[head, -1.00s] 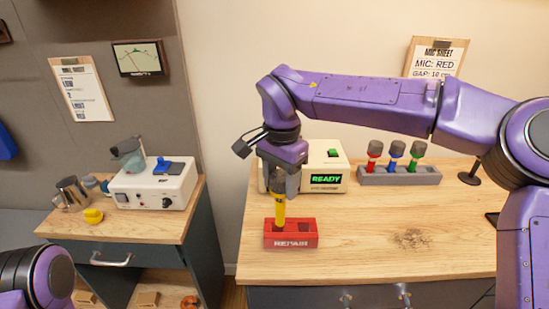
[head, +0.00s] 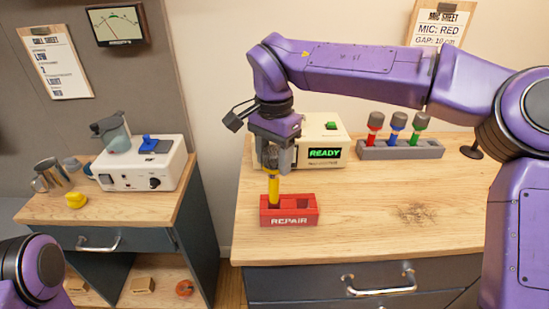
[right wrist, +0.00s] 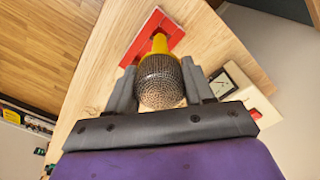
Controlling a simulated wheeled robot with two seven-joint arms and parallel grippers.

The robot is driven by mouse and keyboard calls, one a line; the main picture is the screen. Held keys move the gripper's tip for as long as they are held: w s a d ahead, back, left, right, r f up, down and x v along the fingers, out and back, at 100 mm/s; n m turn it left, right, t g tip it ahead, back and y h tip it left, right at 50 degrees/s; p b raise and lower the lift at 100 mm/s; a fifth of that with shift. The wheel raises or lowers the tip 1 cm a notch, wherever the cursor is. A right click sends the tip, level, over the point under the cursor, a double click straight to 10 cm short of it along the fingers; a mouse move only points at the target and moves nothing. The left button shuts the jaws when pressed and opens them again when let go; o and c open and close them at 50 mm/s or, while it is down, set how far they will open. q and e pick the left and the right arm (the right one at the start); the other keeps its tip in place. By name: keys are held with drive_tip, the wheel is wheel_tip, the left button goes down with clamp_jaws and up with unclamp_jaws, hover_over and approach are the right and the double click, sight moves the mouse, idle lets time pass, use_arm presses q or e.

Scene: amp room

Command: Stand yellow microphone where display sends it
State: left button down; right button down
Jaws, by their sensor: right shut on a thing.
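The yellow microphone (head: 273,188) is upright, with its grey mesh head (right wrist: 160,82) towards my right wrist camera. My right gripper (head: 274,165) is shut on it near the head, fingers on either side. The lower end of its yellow handle is at the left slot of the red REPAIR holder (head: 290,218) and looks to be in it; how deep is hidden. The holder's right slot is empty. The display (head: 325,153) on the cream box (head: 331,129) behind reads READY in green. My left gripper is out of view.
A grey rack (head: 400,151) holds red, blue and green microphones at the back right. A MIC SHEET (head: 441,30) on the wall reads MIC: RED. A white device (head: 145,170) stands on the left bench. The wooden top right of the holder is clear.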

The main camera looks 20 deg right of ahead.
sight(274, 174)
drive_tip(key=shift+f+b, duration=0.8)
drive_tip(key=shift+f, duration=1.55)
drive_tip(key=shift+c, duration=1.7)
unclamp_jaws()
wheel_tip(274, 174, up, 11)
drive_tip(key=shift+f+p, duration=0.2)
drive_tip(key=shift+p, duration=0.45)
drive_tip(key=shift+d, duration=0.1)
